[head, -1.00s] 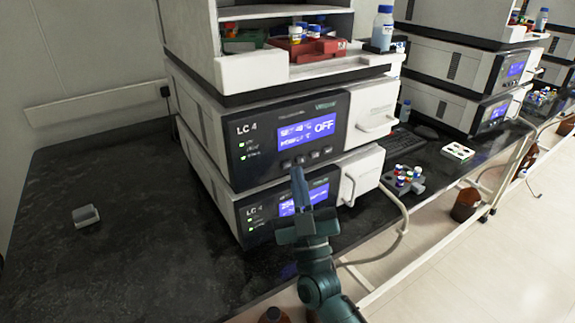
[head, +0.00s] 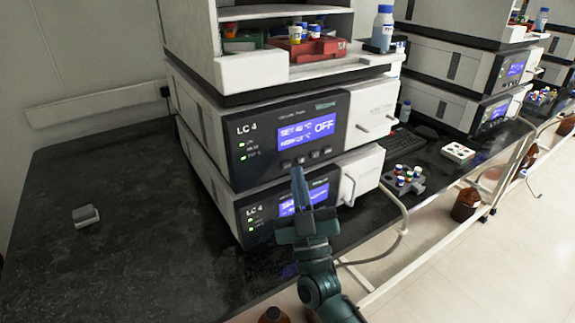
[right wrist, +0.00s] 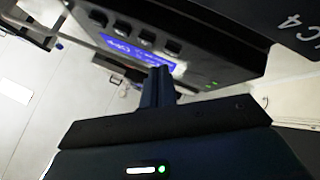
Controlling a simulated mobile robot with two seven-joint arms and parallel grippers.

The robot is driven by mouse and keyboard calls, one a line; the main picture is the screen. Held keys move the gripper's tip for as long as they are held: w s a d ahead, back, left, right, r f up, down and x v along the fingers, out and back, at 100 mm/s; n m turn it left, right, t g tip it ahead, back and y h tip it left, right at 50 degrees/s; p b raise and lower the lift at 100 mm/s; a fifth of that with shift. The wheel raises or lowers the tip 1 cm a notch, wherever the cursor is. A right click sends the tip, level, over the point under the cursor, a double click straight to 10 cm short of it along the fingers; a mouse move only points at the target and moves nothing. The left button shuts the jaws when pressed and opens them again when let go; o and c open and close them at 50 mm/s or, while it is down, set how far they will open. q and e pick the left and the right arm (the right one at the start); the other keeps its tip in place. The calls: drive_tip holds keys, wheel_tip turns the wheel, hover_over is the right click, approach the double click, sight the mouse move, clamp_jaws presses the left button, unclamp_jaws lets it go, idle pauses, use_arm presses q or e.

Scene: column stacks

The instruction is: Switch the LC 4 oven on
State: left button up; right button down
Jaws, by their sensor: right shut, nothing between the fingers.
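The LC 4 oven (head: 265,150) is the upper dark-fronted unit of the column stack in the head view. Its blue display (head: 307,132) reads OFF, with set and now temperature lines. A row of small buttons (head: 308,158) sits below the display. My right gripper (head: 297,172) is shut and empty, its fingertips just below the left end of that row; contact cannot be made out. In the right wrist view the shut fingers (right wrist: 156,82) point at the oven front, near the buttons (right wrist: 147,37) and display (right wrist: 130,48). My left gripper is not in view.
A second LC 4 unit (head: 262,222) with a lit display stands under the oven. A tray with bottles (head: 315,50) is above. A vial rack (head: 405,182) stands at right on the dark bench (head: 110,180). A small grey block (head: 86,216) lies at left.

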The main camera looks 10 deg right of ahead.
drive_tip(key=shift+w, duration=0.1)
drive_tip(key=shift+w+a, duration=0.15)
drive_tip(key=shift+w, duration=0.15)
drive_tip(key=shift+w+a, duration=0.15)
drive_tip(key=shift+w, duration=0.25)
idle(0.7)
drive_tip(key=shift+s, duration=0.15)
drive_tip(key=shift+s+d+p, duration=0.3)
drive_tip(key=shift+s, duration=0.35)
drive_tip(key=s, duration=0.1)
drive_tip(key=s+d+p, duration=0.1)
drive_tip(key=s, duration=0.1)
drive_tip(key=s+p, duration=0.1)
drive_tip(key=shift+s+d, duration=0.35)
